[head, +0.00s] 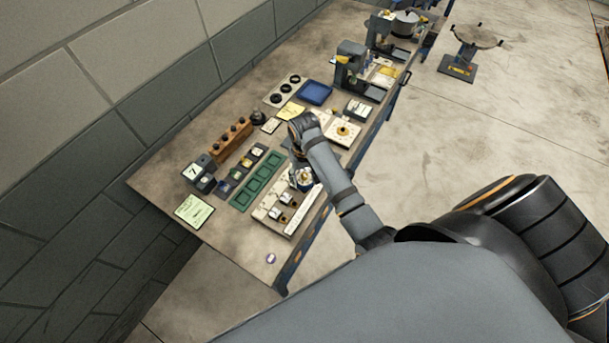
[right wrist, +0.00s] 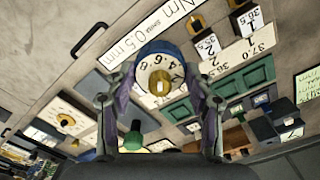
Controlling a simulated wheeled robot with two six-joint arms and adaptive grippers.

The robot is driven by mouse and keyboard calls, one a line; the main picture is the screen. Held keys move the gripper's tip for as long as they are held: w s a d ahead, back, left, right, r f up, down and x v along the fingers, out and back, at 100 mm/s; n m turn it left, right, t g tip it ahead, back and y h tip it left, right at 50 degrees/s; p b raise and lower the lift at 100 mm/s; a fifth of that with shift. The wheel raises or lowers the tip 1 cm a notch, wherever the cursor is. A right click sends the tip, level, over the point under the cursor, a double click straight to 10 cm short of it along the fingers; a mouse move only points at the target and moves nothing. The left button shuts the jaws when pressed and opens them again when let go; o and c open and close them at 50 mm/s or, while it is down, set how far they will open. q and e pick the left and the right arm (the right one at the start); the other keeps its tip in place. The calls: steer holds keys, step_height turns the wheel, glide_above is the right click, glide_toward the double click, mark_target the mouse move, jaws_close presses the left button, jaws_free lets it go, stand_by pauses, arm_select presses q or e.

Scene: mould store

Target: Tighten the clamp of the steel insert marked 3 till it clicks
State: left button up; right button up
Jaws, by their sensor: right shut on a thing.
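A number 3 is not readable; the place at the row's end is covered by the knob and gripper. The knob's lower side and any clamp under it are hidden. My left gripper is out of view.
A green tray (head: 241,200) lies beside the rack. A white plate with a yellow knob (head: 343,132) is beyond my gripper. A wooden block with dark knobs (head: 231,140) and a blue tray (head: 314,93) stand further back. The near bench corner is mostly clear.

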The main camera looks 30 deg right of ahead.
steer(key=shift+s+f, duration=0.15)
steer(key=shift+f, duration=0.05)
steer(key=shift+m, duration=2.6)
